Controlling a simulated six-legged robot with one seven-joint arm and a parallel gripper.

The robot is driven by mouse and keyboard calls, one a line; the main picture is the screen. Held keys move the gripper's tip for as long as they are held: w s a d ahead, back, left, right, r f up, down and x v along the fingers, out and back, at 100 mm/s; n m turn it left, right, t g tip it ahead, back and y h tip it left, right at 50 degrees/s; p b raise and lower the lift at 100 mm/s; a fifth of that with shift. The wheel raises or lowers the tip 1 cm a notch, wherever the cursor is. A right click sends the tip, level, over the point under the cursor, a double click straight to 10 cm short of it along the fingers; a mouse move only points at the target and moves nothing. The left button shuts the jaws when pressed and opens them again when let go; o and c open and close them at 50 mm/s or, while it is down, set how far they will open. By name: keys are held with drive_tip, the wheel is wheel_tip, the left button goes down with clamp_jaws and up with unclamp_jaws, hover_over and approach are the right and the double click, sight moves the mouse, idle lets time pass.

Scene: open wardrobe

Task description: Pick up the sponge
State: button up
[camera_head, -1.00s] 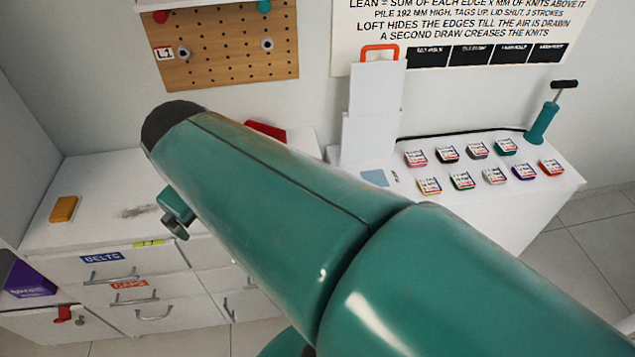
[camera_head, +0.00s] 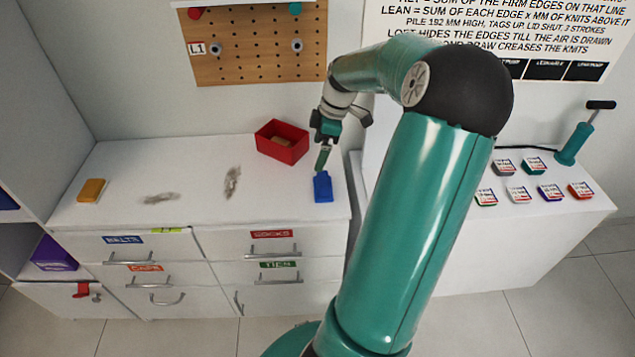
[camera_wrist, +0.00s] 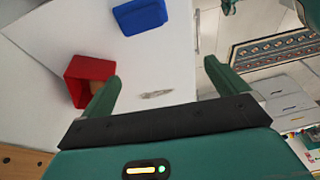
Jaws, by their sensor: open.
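The sponge looks to be the yellow-orange block (camera_head: 92,190) lying flat at the left end of the white dresser top (camera_head: 200,200) in the head view. I do not see it in the wrist view. My gripper (camera_head: 324,155) points down above the right end of the dresser, well to the right of the block. In the wrist view my gripper (camera_wrist: 160,76) has its fingers wide apart with nothing between them.
A blue object (camera_head: 323,188) stands just below my gripper, beside a red open box (camera_head: 282,142) with something tan inside. Grey smudges (camera_head: 232,181) mark the dresser top. A wardrobe side wall (camera_head: 45,100) rises at the left.

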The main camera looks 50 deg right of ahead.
drive_tip(key=t, duration=0.1)
approach(323, 179)
wheel_tip(323, 179, up, 3)
drive_tip(key=s+d, duration=0.1)
drive_tip(key=d, duration=0.1)
drive_tip(key=shift+y, duration=0.3)
drive_tip(key=x, duration=0.8)
drive_tip(key=shift+a+f, duration=0.1)
drive_tip(key=shift+f, duration=0.1)
drive_tip(key=shift+x, duration=2.7)
drive_tip(key=shift+a, duration=0.1)
drive_tip(key=c, duration=1.1)
drive_tip(key=shift+o, duration=0.2)
drive_tip(key=shift+r, duration=0.15)
